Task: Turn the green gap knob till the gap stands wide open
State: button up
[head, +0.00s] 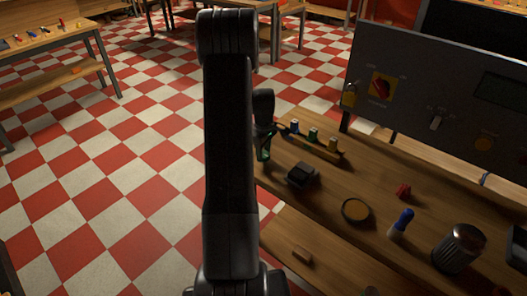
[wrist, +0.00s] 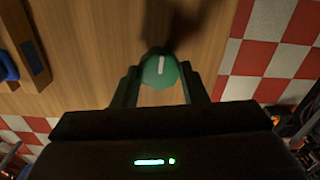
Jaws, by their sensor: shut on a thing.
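The green knob (wrist: 153,75) is round, with a white pointer line on its top. In the wrist view the line stands nearly upright in the picture. My gripper (wrist: 160,84) has a finger on each side of the knob and is shut on it. In the head view my gripper (head: 263,146) points down at the left edge of the wooden bench (head: 330,205). A bit of green shows low between the fingers there, too small to make out. Whatever the knob sets, and the gap itself, cannot be made out.
A wooden rack (head: 322,150) with several small coloured-top items stands just right of my gripper. A grey control panel (head: 400,75) stands behind.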

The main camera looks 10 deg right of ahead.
jog(key=shift+m, duration=0.4)
jog(key=shift+f+m+b, duration=0.1)
jog(key=shift+m+b, duration=0.8)
jog(key=shift+m, duration=0.1)
jog(key=m+b, duration=0.2)
jog(key=m, duration=0.2)
jog(key=shift+w+d+m, duration=0.1)
jog(key=shift+m, duration=0.2)
jog(key=m+b, duration=0.1)
jog(key=m, duration=0.2)
jog(key=shift+d+m+b, duration=0.1)
jog(key=shift+m+b, duration=0.25)
jog(key=shift+m, duration=1.85)
jog(key=o, duration=1)
jog(key=shift+r, duration=0.2)
